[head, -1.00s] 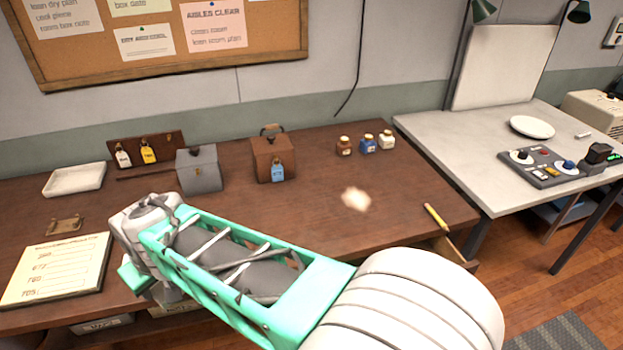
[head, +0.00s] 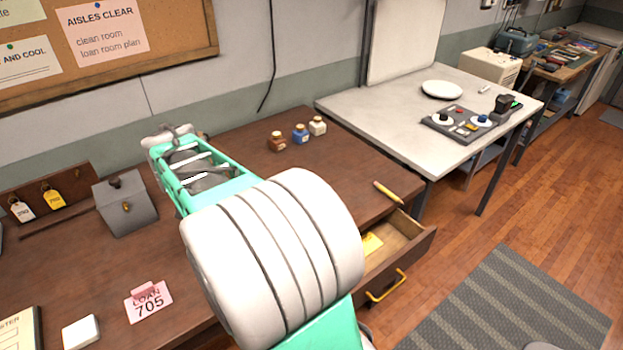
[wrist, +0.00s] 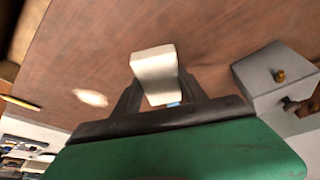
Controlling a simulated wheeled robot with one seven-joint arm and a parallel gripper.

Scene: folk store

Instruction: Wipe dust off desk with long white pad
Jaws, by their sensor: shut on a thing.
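The brown wooden desk (head: 335,165) fills the middle of the head view, and its top also shows in the wrist view (wrist: 85,50). In the wrist view, my gripper (wrist: 160,82) is shut on a white pad (wrist: 153,66), which sticks out beyond the fingers over the desk. A pale, blurry dust patch (wrist: 91,98) lies on the desk to the left of the pad, apart from it in the picture. I cannot tell whether the pad touches the desk.
A grey box (head: 125,205) stands left of my arm. Several small bottles (head: 300,134) stand at the back. A pink card (head: 148,302) and small white block (head: 81,332) are at front left.

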